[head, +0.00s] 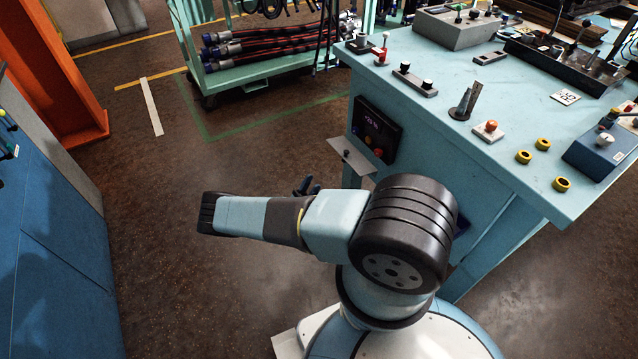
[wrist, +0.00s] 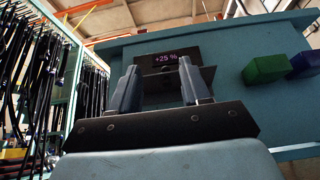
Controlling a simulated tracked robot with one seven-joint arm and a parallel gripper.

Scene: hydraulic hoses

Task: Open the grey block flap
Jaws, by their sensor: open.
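A grey plate with a small dark knob (head: 352,157) juts out from the bench side below a black display panel (head: 376,130); it looks like the flap, though I cannot be sure. In the wrist view a dark plate (wrist: 208,75) shows under the lit "+25 %" display (wrist: 166,59), partly hidden by the fingers. My gripper (head: 307,187) is in front of the bench side, mostly hidden by my arm, just below and left of the plate. In the wrist view my gripper (wrist: 158,66) is open, its fingers apart with nothing seen held.
A green block (wrist: 266,68) and a blue block (wrist: 303,65) stick out to the right. The blue bench (head: 500,165) carries levers and knobs. A hose rack (head: 265,70) stands behind, a blue cabinet (head: 60,240) at left. Brown floor (head: 170,200) between is clear.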

